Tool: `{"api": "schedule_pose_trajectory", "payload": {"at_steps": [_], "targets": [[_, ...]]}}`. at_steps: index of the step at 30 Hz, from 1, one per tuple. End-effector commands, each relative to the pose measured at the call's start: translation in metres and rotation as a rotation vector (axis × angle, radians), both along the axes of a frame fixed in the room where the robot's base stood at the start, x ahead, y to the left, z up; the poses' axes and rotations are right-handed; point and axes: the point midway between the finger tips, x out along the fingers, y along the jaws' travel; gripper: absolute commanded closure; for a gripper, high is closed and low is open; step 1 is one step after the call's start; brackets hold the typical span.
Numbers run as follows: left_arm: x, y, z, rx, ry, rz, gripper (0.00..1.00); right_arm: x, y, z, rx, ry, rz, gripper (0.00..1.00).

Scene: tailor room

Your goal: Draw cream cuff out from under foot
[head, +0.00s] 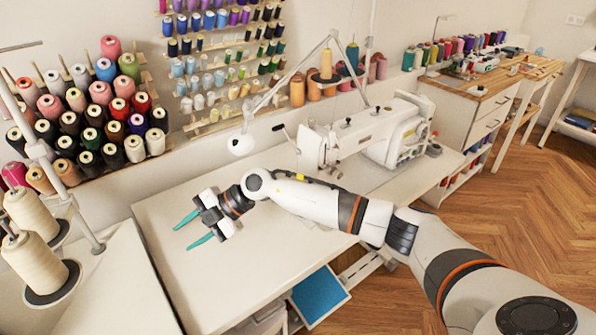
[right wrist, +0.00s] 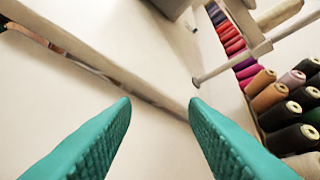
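The white sewing machine (head: 372,138) stands on the white table (head: 190,290), its needle end toward the left. I cannot make out its presser foot clearly, and my right arm crosses in front of the bed below it. I cannot pick out a cream cuff in either view. My right gripper (head: 186,232) is over the table, left of the machine and well away from the foot. Its two teal fingers are spread apart with nothing between them. They also show apart and empty in the right wrist view (right wrist: 160,104). My left gripper is not in view.
A white lamp (head: 241,144) hangs behind the gripper. Thread spools (head: 103,146) fill a wall rack at the left, and large cream cones (head: 36,262) stand at the front left. The table's left part is bare. A blue-topped drawer or tray (head: 319,295) lies below the front edge.

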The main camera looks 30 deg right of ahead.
Motion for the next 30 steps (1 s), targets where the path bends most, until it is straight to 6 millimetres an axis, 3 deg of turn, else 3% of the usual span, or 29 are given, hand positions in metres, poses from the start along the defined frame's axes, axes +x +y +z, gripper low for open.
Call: {"api": "schedule_pose_trajectory", "payload": {"at_steps": [1,3,6,9,12,15,20,30], "targets": [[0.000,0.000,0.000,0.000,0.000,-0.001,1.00,0.016,-0.045,-0.003,-0.173,0.059,-0.023,0.60],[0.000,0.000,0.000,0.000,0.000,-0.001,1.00,0.024,-0.100,-0.008,-0.373,0.163,-0.074,0.60],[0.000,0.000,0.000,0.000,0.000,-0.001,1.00,0.029,-0.172,0.000,-0.587,0.293,-0.184,0.60],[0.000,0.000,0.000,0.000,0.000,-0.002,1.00,0.027,-0.228,0.014,-0.735,0.396,-0.295,0.60],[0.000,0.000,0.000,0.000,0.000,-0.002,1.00,0.022,-0.264,0.027,-0.825,0.470,-0.379,0.60],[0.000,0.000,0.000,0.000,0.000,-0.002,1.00,0.018,-0.284,0.035,-0.873,0.512,-0.429,0.60],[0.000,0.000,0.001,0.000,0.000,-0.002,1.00,0.015,-0.291,0.028,-0.895,0.533,-0.450,0.60],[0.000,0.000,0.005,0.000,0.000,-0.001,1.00,0.015,-0.289,-0.033,-0.891,0.533,-0.444,0.60]]}}
